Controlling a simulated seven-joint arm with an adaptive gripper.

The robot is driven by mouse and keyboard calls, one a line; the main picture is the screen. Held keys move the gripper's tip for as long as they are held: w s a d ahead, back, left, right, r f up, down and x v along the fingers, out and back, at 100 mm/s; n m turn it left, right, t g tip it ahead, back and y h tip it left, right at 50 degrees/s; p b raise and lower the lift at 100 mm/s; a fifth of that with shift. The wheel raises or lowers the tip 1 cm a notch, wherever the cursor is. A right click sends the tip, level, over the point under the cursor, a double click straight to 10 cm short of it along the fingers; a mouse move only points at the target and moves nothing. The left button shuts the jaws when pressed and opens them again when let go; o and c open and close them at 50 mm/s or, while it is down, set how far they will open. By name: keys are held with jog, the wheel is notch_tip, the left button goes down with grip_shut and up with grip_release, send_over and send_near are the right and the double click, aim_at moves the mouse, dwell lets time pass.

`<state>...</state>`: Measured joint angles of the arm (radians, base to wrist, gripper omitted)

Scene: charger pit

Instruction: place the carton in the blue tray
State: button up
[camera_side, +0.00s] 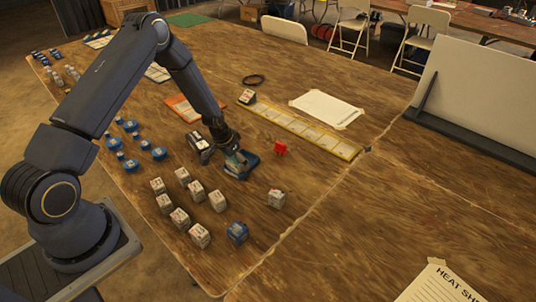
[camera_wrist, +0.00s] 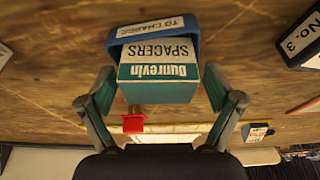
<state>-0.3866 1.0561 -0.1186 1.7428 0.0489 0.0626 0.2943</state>
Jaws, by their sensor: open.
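The carton (camera_wrist: 158,72) is a white and teal box marked "Dunrevin SPACERS". In the wrist view it sits between the two fingers of my gripper (camera_wrist: 160,85). The fingers are open, with a narrow gap on each side of the carton. The blue tray (camera_wrist: 112,42), with a "TO CHARGE" label, shows behind and around the carton's upper end. The carton hides most of the tray's inside, and I cannot tell whether it rests on the tray floor. In the side view my gripper (camera_side: 236,163) is low at the blue tray (camera_side: 251,158) and hides most of the carton.
A small red object (camera_side: 280,148) stands right of the tray. Blue-based items (camera_side: 143,146) are at left. A yellow strip (camera_side: 300,127) lies beyond.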

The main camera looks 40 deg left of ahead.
jog(key=d+v, duration=0.3)
jog(key=v, duration=1.1)
jog(key=d+v, duration=0.2)
jog(key=v, duration=1.3)
jog(key=s+d+r+t, duration=0.1)
jog(key=s+d+r, duration=0.2)
jog(key=s, duration=0.6)
jog(key=s+d+r+t, duration=0.1)
jog(key=s+d+r, duration=0.3)
jog(key=s+r, duration=0.3)
jog(key=shift+s, duration=1.1)
